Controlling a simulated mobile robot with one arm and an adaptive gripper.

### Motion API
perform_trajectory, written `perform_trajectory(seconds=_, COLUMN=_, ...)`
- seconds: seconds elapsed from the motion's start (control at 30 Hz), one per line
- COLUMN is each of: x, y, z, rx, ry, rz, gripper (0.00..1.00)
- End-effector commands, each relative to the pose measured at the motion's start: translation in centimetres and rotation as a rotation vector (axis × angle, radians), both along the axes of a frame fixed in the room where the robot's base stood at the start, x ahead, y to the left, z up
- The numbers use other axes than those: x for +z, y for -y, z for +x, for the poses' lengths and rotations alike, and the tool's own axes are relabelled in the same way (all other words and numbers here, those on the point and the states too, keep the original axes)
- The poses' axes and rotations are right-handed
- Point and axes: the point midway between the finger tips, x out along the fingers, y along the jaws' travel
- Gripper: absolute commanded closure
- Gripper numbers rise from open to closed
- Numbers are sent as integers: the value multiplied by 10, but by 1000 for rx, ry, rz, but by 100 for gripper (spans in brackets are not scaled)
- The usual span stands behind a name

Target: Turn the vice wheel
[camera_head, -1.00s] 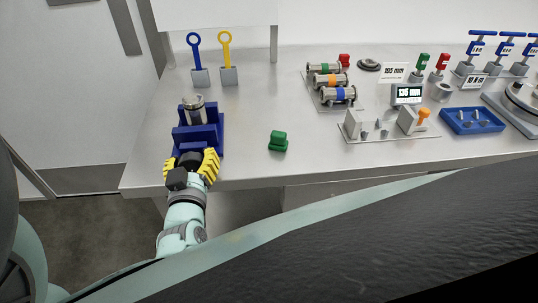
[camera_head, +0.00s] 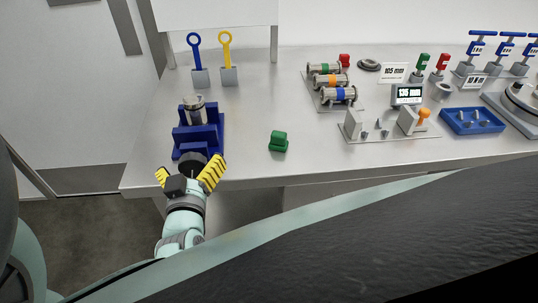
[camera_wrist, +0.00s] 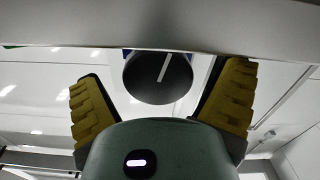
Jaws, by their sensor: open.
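The blue vice (camera_head: 200,132) stands near the left front edge of the metal table, with a metal cylinder (camera_head: 194,110) in it. Its dark round wheel (camera_head: 192,161) faces the front edge. My gripper (camera_head: 191,171) is open in front of the vice, its yellow fingers spread to either side of the wheel. In the wrist view the black wheel (camera_wrist: 158,78), with a pale line on its face, lies between and beyond the two spread fingertips. No finger touches it there.
A green block (camera_head: 278,142) lies right of the vice. Blue and yellow ring-topped tools (camera_head: 199,60) stand behind it. Steel cylinders (camera_head: 330,80), a fixture plate (camera_head: 385,130) and a blue tray (camera_head: 471,121) are farther right. The table's front edge is close to my gripper.

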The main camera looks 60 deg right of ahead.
Motion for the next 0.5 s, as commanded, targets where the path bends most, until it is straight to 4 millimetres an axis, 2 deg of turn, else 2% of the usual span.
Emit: perform_trajectory(seconds=0.5, x=-1, y=-64, z=-58, rx=-9, ry=-3, rz=4, gripper=5)
